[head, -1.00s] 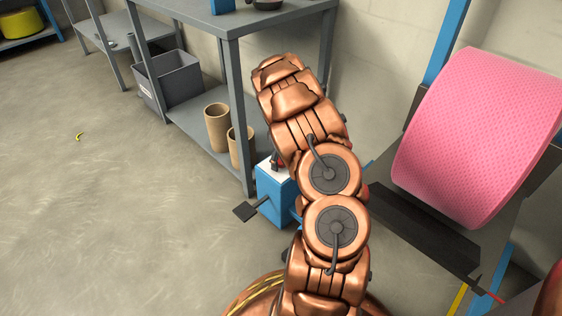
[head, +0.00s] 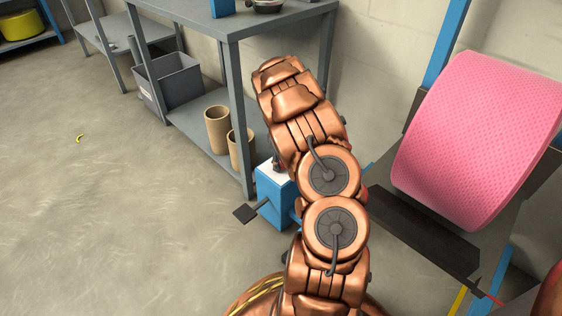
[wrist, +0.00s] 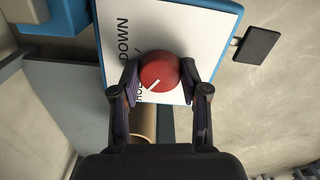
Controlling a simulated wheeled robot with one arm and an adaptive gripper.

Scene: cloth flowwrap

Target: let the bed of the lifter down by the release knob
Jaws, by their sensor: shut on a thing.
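The red release knob (wrist: 159,75) sits on a white label panel (wrist: 133,30) on top of the blue lifter housing (wrist: 226,8). The panel reads DOWN, with a second word partly covered by my finger, starting HO. A white mark on the knob points to the lower left, towards that covered word. My gripper (wrist: 159,88) is shut on the knob, one finger on each side. In the head view my arm hides the gripper and knob; the blue housing (head: 270,205) shows beside it, with a dark pedal (head: 245,213). I cannot tell which part is the bed.
A large pink roll (head: 480,140) stands at the right, with a long dark bar (head: 420,222) in front of it. A grey workbench (head: 235,28) stands behind the housing, with tan tubes (head: 217,130) on its shelf. The floor at the left is mostly clear.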

